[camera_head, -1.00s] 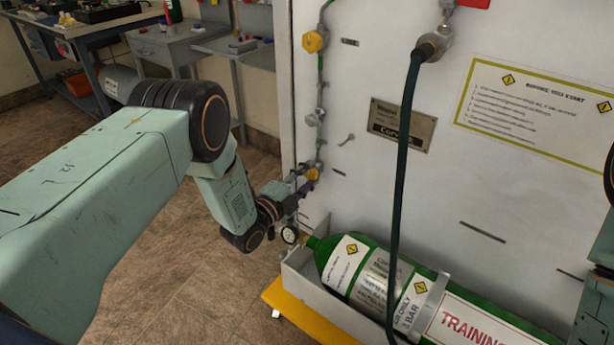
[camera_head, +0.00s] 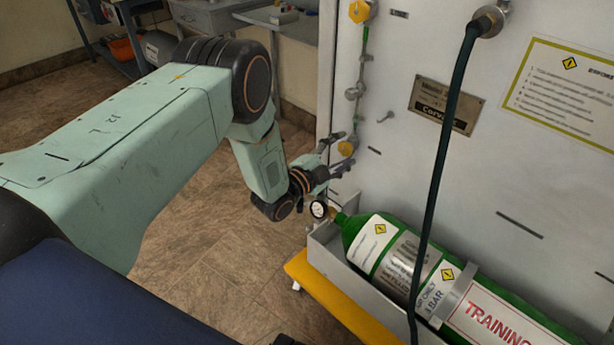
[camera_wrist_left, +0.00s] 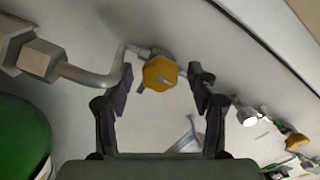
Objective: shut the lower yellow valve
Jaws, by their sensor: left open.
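The lower yellow valve (camera_head: 346,148) sits on the pipe low on the white panel in the head view. In the left wrist view the yellow valve (camera_wrist_left: 160,73) is a faceted knob with a pale line on its face, between and a little beyond my fingertips. My left gripper (camera_head: 342,154) is open, with its fingers to either side of the valve; it also shows in the left wrist view (camera_wrist_left: 160,92). I cannot tell whether either finger touches the knob. My right gripper is not in view.
An upper yellow valve (camera_head: 361,11) is higher on the pipe. A green cylinder (camera_head: 430,275) lies in a grey tray (camera_head: 325,240) with a small gauge (camera_head: 318,209) beside it. A dark hose (camera_head: 440,165) hangs in front. A workbench (camera_head: 125,18) stands at the back left.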

